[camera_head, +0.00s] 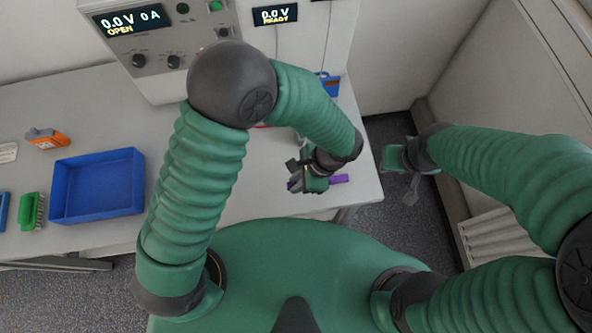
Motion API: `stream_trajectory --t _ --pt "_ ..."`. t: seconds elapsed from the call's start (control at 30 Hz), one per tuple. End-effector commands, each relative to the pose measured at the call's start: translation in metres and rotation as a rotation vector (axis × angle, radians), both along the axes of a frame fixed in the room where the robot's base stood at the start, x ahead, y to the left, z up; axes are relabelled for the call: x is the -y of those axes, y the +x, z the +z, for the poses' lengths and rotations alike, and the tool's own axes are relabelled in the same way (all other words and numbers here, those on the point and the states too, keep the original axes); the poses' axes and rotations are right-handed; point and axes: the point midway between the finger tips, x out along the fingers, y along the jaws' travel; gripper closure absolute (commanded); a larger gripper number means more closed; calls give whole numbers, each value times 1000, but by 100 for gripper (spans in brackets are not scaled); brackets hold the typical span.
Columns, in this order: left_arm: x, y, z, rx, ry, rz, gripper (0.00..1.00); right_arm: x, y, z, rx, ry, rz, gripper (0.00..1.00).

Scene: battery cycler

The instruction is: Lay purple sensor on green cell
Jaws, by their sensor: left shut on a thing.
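My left gripper (308,181) is over the right front part of the table, shut on the purple sensor (339,179). The sensor is a thin purple bar that shows on both sides of the fingers; its middle is hidden by them. I cannot tell whether it touches the tabletop. I cannot make out a green cell for certain; my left arm hides part of the table. My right gripper (411,190) hangs beyond the table's right edge, over the floor, and its opening is unclear.
A blue tray (97,212) stands on the left of the table (240,200). A green brush-like thing (32,211) and an orange thing (47,138) lie near it. A cycler with displays (131,22) stands at the back. A blue thing (329,82) is behind my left arm.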

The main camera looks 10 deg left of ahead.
Motion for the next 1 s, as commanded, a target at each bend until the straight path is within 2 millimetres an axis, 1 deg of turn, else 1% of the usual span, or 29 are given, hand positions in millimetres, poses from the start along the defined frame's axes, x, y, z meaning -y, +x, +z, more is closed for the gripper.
stream_trajectory --t 0.07,0.17,0.2,0.27,0.3,0.4,0.5,0.6,0.73,0.87,1.0 --pt "10 15 12 6 -2 4 100 0 0 13 0 0 0 69" --pt "27 48 31 12 -3 11 100 0 0 33 0 0 0 69" --pt "35 65 40 14 -2 16 100 0 0 43 0 0 0 69" --pt "45 90 55 13 -1 26 100 0 0 57 0 0 0 69" --pt "50 106 64 11 2 33 100 0 0 66 0 0 0 69" --pt "59 141 86 6 6 53 100 0 0 86 1 0 0 69" --pt "62 167 102 -2 9 72 100 0 0 100 0 0 0 69" --pt "62 182 113 -9 8 84 100 0 0 108 0 0 0 69" --pt "61 189 116 -13 7 91 100 0 0 109 0 0 0 69" --pt "62 190 109 -14 8 91 100 0 0 104 0 0 0 69" --pt "62 190 97 -13 8 90 100 0 0 96 0 0 0 69"
